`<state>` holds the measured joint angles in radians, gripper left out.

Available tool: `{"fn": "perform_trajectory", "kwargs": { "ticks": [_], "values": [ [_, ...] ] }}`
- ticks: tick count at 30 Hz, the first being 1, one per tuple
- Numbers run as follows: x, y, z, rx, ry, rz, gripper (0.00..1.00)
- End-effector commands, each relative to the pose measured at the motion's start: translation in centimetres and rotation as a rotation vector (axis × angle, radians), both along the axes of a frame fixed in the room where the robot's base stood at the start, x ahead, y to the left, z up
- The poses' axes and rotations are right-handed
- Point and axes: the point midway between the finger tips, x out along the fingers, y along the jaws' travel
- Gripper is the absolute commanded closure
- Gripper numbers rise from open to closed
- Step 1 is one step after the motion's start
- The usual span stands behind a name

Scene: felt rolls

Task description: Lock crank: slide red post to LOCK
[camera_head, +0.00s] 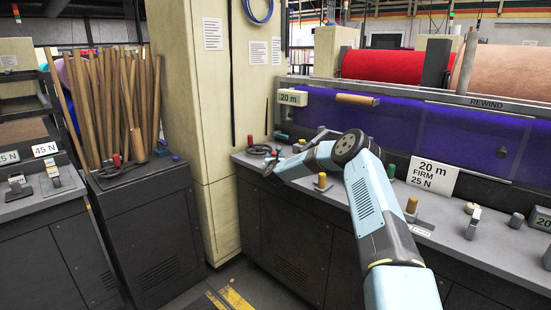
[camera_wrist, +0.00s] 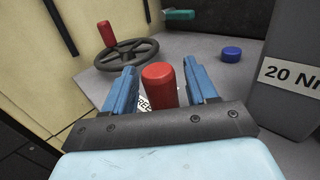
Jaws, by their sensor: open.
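The red post (camera_wrist: 158,84) stands upright between the two blue fingers of my gripper (camera_wrist: 160,88) in the wrist view. The fingers are open, with a gap to the post on either side. A white label with dark lettering (camera_wrist: 143,103) shows just left of the post's base, partly hidden, and I cannot read LOCK on it. Behind the post, a dark handwheel (camera_wrist: 128,54) carries a red knob (camera_wrist: 106,33). In the head view my gripper (camera_head: 272,170) is at the left end of the grey bench, and the post is too small to make out there.
A blue cap (camera_wrist: 232,53) and a green handle (camera_wrist: 180,15) sit on the bench behind. A cream pillar (camera_head: 192,110) borders the bench at left.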

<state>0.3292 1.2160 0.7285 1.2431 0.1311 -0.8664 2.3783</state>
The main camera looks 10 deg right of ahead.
Motion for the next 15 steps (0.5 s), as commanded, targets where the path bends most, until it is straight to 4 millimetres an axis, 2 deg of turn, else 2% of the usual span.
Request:
{"fn": "perform_trajectory", "kwargs": {
  "ticks": [4,15],
  "values": [
    [-0.01,-0.01,0.00,0.000,0.000,0.000,0.45],
    [-0.02,-0.03,0.02,0.000,0.000,0.000,0.80]
  ]
}}
